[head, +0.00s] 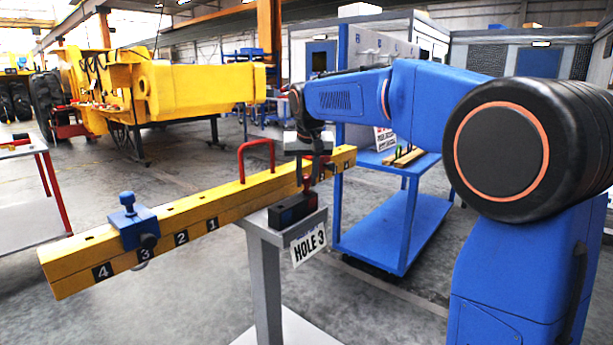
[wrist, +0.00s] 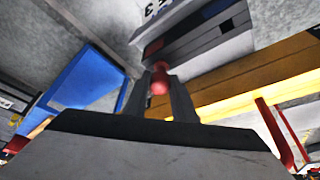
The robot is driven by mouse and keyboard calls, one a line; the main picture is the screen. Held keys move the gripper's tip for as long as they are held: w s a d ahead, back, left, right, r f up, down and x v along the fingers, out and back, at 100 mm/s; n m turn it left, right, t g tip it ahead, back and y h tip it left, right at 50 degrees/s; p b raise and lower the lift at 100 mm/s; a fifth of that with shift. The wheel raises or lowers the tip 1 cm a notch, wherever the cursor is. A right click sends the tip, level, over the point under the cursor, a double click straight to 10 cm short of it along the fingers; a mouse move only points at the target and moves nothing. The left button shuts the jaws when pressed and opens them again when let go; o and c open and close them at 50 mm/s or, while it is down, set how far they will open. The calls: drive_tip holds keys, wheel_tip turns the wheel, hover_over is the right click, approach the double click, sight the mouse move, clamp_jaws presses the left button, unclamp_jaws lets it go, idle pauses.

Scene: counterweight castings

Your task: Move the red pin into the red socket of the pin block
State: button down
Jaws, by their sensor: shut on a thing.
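The red pin (wrist: 159,80) is between the two fingers of my gripper (wrist: 168,92) in the wrist view. In the head view my gripper (head: 312,165) points down over the far side of the post top, and the pin cannot be made out clearly. The socket opening is not clear.
A long yellow beam (head: 195,205) with numbered holes and a red handle (head: 257,148) runs beside the block. A blue clamp (head: 133,222) sits on its left part. A "HOLE 3" sign (head: 308,244) hangs on the grey post. A blue cart (head: 385,225) stands behind.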

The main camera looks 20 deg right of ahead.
idle(0.3)
drive_tip(key=c, duration=1.4)
unclamp_jaws()
drive_tip(key=v, duration=1.7)
drive_tip(key=shift+s+a+r, duration=0.1)
drive_tip(key=shift+r, duration=0.05)
drive_tip(key=shift+n+y, duration=0.3)
drive_tip(key=shift+n, duration=0.6)
drive_tip(key=s+d+f, duration=0.2)
drive_tip(key=s+f, duration=0.9)
drive_tip(key=s, duration=0.1)
drive_tip(key=s+d+f, duration=0.3)
drive_tip(key=s+f, duration=0.8)
drive_tip(key=s, duration=0.1)
drive_tip(key=s+d+f, duration=0.3)
drive_tip(key=s+f, duration=0.9)
drive_tip(key=shift+s, duration=0.3)
